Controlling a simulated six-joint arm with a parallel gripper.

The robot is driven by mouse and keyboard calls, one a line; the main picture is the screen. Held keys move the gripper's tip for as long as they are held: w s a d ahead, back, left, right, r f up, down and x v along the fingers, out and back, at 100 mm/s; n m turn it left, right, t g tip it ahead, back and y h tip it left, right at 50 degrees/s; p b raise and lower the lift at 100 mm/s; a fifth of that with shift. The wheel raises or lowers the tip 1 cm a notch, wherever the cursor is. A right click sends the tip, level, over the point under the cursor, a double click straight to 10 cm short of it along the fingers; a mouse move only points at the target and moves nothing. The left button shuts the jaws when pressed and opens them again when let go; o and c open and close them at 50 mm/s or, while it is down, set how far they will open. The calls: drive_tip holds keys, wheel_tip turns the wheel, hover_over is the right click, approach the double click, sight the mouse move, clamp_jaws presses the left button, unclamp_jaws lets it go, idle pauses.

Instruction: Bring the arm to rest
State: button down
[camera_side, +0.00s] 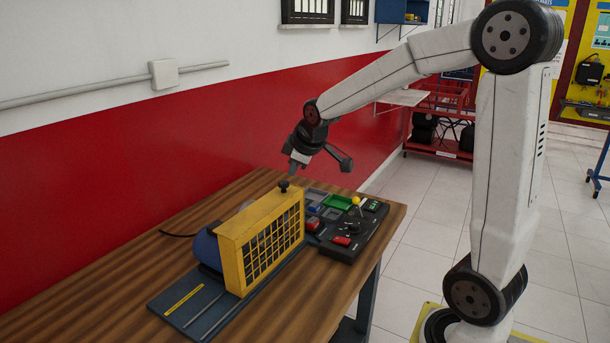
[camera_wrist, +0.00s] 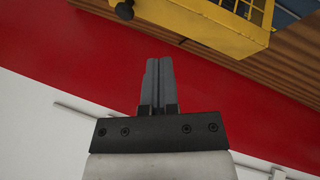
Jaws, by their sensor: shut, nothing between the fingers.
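My gripper (camera_side: 291,172) is in the air above the back part of the wooden table, behind the yellow cage guard's knob in the side view. In the wrist view my gripper (camera_wrist: 157,62) shows two grey fingers side by side, shut with nothing between them. It touches nothing that I can see. My white arm reaches across from the right, bent at the elbow, with the wrist end hanging down.
The wooden table (camera_side: 110,265) bears a yellow cage guard (camera_side: 262,240) with a black knob (camera_side: 283,186), a blue rounded part (camera_side: 207,248) and a dark control panel (camera_side: 345,247). A red and white wall (camera_side: 100,160) stands behind.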

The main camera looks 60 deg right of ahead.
drive_tip(key=s+a+f+m+g+y, duration=0.2)
drive_tip(key=s+a+f+m+g, duration=0.1)
drive_tip(key=s+a+f, duration=1)
drive_tip(key=a+f+m, duration=0.1)
drive_tip(key=a, duration=0.1)
drive_tip(key=shift+s+a+f+g+y, duration=0.3)
drive_tip(key=shift+a, duration=0.1)
